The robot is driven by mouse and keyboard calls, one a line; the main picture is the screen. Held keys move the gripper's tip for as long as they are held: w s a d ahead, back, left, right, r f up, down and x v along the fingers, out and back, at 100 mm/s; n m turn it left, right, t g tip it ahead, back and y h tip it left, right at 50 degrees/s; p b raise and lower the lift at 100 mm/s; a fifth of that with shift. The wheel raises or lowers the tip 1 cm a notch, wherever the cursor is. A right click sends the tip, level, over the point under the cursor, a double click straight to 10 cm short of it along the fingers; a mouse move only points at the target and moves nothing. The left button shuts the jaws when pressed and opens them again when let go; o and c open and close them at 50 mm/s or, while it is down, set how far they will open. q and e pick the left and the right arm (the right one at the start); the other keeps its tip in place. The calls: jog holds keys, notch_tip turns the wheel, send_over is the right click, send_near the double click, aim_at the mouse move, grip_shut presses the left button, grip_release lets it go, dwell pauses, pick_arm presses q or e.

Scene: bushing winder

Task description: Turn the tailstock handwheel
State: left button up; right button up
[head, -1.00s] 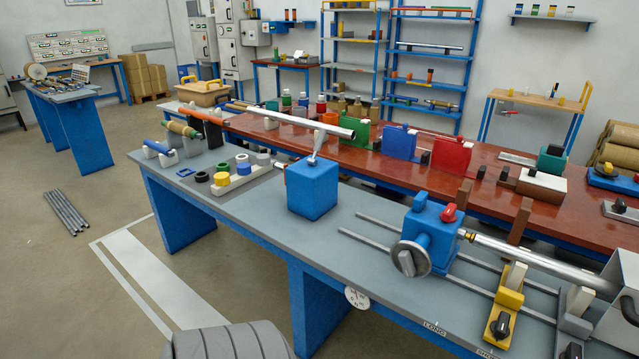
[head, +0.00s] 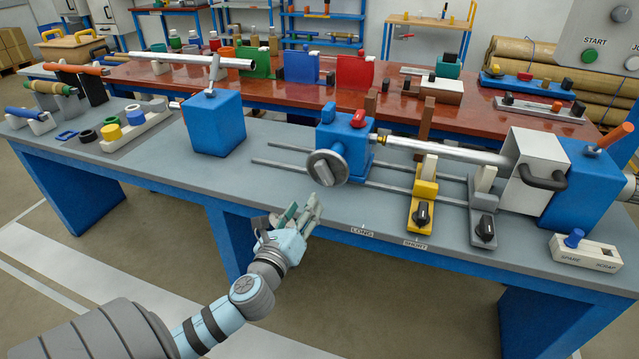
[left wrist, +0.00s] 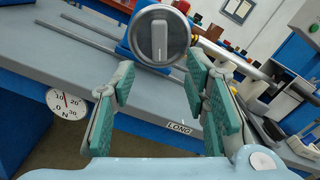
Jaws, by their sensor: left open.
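The tailstock handwheel (head: 327,168) is a grey disc with a raised bar across it, on the front left of the blue tailstock (head: 346,138). In the left wrist view the handwheel (left wrist: 159,38) faces the camera beyond the fingers, with its bar upright. My left gripper (head: 305,211) is below and a little left of the handwheel, near the table's front edge, and apart from it. Its green-padded fingers (left wrist: 158,105) are spread, with nothing between them. My right gripper is not in view.
Two rails (head: 275,163) run along the grey table (head: 240,180). A yellow support (head: 423,197) and a grey support (head: 482,200) stand right of the tailstock. A metal tube (head: 440,146) spans from the tailstock to the white guard (head: 520,172). A blue block (head: 214,125) stands left.

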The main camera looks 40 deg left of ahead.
aim_at(322, 175)
pick_arm(q)
jog(key=b+x, duration=0.1)
jog(key=x, duration=1.1)
jog(key=shift+w+f, duration=0.1)
grip_shut()
